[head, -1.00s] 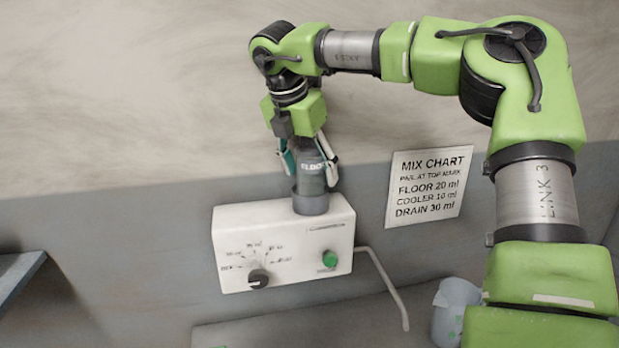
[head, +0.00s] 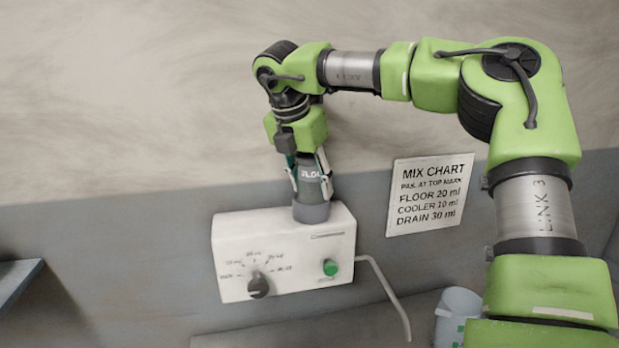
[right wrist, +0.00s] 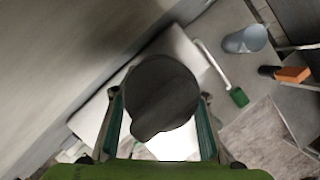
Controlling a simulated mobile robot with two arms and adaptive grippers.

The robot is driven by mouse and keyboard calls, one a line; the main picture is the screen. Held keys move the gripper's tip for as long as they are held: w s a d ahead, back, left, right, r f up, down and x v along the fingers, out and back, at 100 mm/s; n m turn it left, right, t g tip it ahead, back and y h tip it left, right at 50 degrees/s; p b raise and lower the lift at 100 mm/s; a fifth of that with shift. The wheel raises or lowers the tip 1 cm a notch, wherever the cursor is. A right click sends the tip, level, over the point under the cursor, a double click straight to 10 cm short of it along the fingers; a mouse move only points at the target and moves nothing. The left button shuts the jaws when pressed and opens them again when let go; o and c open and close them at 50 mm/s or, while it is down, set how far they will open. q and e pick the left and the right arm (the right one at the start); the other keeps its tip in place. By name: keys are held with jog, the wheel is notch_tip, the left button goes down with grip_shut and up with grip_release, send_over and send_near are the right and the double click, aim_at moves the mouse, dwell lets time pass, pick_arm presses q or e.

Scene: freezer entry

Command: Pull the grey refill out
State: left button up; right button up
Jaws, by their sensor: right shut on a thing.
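The grey refill (head: 313,176) is a dark grey bottle with a pale label, standing upright in the dark collar (head: 311,212) on top of the white dispenser (head: 232,240). My right gripper (head: 309,188) comes from above and is shut on the refill, one finger on each side. In the right wrist view the refill's dark round end (right wrist: 160,95) fills the space between the fingers and hides part of the dispenser. The refill's lower end is hidden in the collar. My left gripper is not in view.
The dispenser has a black dial (head: 258,286) and a green button (head: 330,267). A bent grey tube (head: 385,285) runs from its right side. A mix chart (head: 430,195) hangs on the wall to the right. A pale bucket (head: 457,308) stands at lower right. The wall above is clear.

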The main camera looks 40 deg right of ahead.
jog(key=shift+r, duration=0.2)
jog(key=shift+r+p, duration=0.3)
jog(key=shift+r, duration=0.2)
dwell(0.5)
jog(key=shift+r, duration=0.1)
jog(key=shift+r+p, duration=1.9)
jog(key=shift+r, duration=0.85)
